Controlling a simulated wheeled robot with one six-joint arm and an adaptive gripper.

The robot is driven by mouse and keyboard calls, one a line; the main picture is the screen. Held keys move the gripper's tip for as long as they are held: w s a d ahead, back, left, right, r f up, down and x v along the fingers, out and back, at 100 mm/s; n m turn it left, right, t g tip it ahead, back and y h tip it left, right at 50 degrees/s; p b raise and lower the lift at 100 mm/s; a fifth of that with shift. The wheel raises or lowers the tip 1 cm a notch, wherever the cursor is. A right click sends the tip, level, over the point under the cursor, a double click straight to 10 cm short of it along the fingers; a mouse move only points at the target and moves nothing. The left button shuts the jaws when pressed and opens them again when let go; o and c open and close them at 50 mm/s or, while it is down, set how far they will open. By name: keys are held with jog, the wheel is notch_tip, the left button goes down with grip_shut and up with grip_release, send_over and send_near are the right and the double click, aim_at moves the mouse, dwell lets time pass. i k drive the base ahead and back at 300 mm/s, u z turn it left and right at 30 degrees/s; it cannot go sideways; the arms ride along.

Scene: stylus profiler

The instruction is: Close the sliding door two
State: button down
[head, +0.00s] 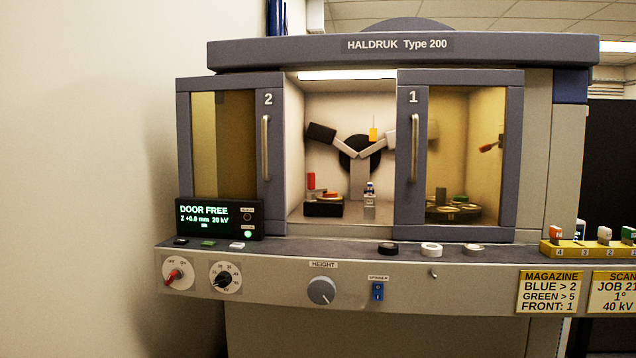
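Sliding door two (276,190) is the left glass door of the machine, with a dark frame, the number 2 and a vertical metal handle (265,148). It stands to the left, and a gap lies between it and door one (405,200), marked 1, on the right. Through the gap I see the lit inner chamber (330,110). The display (220,219) in front of door two's lower left reads DOOR FREE. My gripper is not in view.
A ledge (330,247) below the doors bears small pucks, including a black one (388,249). Knobs, including the HEIGHT knob (321,290), and a blue switch (377,291) are on the front panel. A yellow numbered rack (590,249) stands at right. A plain wall (80,180) is at left.

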aim_at(269, 101)
jog(key=u, duration=0.75)
jog(key=i, duration=0.7)
jog(key=u, duration=0.25)
